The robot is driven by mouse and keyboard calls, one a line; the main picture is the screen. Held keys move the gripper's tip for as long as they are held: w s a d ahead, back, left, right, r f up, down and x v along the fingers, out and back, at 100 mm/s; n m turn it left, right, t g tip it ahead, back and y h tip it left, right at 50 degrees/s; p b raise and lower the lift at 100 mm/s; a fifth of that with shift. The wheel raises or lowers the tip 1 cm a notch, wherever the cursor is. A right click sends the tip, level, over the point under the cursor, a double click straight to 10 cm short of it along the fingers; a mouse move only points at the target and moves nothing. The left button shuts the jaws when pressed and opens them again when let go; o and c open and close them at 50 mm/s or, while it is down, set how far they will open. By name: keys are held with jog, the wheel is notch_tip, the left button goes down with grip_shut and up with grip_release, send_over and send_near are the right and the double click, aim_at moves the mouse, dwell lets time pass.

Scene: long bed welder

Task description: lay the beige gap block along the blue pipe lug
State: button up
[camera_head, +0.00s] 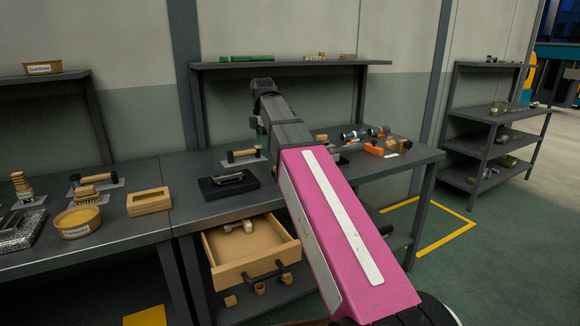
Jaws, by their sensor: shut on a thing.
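My pink arm reaches from the lower right over the workbench (200,222). My gripper (261,126) hangs at its far end, mostly hidden behind the dark wrist and forearm. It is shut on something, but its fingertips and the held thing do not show. I cannot make out the beige gap block. Several short pipe pieces lie on the bench to the right of my arm, one of them bluish-grey (349,136); I cannot tell whether a blue pipe lug is among them.
An open wooden drawer (217,255) juts out below the bench with a pale tool in it. A black plate (207,190), a wooden frame (148,202), a round box (77,222) and trowels stand on the bench. A shelf (300,64) overhangs its back.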

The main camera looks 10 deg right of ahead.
jog(key=shift+w+d, duration=0.2)
jog(key=w+d+f, duration=0.1)
jog(key=d+f, duration=0.1)
jog(key=d, duration=0.1)
jog(key=w+d+f, duration=0.1)
jog(key=d+f, duration=0.1)
jog(key=d, duration=0.2)
jog(key=w+d+f, duration=0.2)
jog(key=d, duration=0.1)
jog(key=shift+d+f, duration=0.15)
jog(key=shift+f, duration=2.25)
jog(key=shift+f, duration=0.1)
jog(key=o, duration=0.9)
jog(key=shift+o, duration=0.2)
notch_tip(320, 180, up, 12)
